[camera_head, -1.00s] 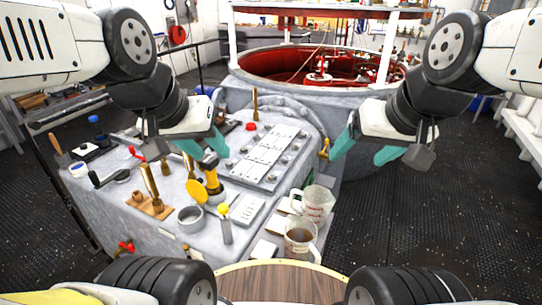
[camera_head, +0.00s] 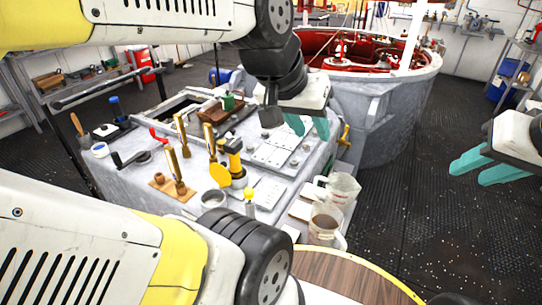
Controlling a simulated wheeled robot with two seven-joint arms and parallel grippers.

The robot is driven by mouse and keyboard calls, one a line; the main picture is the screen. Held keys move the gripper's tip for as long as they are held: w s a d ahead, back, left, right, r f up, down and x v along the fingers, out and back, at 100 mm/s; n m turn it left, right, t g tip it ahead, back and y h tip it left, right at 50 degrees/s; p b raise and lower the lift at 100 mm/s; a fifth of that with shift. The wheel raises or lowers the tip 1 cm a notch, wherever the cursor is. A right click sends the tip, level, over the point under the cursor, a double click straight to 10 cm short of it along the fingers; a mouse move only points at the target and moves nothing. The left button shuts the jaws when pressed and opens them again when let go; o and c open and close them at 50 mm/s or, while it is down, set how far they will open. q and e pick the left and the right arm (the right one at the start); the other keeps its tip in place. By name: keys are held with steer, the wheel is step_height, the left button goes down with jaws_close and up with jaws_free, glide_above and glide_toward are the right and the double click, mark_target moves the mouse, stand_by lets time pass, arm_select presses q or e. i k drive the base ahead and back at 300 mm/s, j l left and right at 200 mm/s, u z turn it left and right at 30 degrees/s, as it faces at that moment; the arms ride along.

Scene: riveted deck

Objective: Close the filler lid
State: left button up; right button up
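The yellow filler (camera_head: 236,165) stands on the grey machine top. Its round yellow lid (camera_head: 220,176) is tilted up on edge at the filler's left side, off the mouth, so it looks open. My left gripper (camera_head: 308,127) hangs over the far right part of the machine top, to the right of and beyond the filler. Its teal fingers are apart with nothing between them, and it does not touch the lid. My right gripper (camera_head: 482,167) is at the right edge over the dark floor, far from the filler. Its teal fingers are apart and empty.
Brass levers (camera_head: 178,170) stand left of the filler, and a grey ring (camera_head: 214,199) and a yellow-knobbed tool (camera_head: 250,203) are close in front. Measuring jugs (camera_head: 326,223) stand to the right. A large red-lined tub (camera_head: 365,50) is behind.

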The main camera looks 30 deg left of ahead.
mark_target(219, 172)
steer(key=l+z, duration=0.5)
steer(key=i+l+z, duration=0.15)
steer(key=z, duration=0.35)
steer(key=i+l, duration=0.8)
steer(key=i+u, duration=0.3)
steer(key=u, duration=0.15)
steer(key=i+l+u, duration=0.1)
steer(key=i+u, duration=0.15)
steer(key=u, duration=0.2)
steer(key=i+u, duration=0.15)
steer(key=u, duration=0.3)
steer(key=i+u, duration=0.15)
steer(key=u, duration=0.3)
steer(key=i+u, duration=0.15)
steer(key=u, duration=0.3)
steer(key=i+l+u, duration=0.1)
steer(key=u, duration=0.35)
steer(key=i+l+u, duration=0.1)
steer(key=u, duration=0.35)
steer(key=i+l+u, duration=0.1)
steer(key=u, duration=0.3)
steer(key=i+l+u, duration=0.2)
steer(key=u, duration=0.25)
steer(key=i+l+u, duration=0.15)
steer(key=u, duration=0.25)
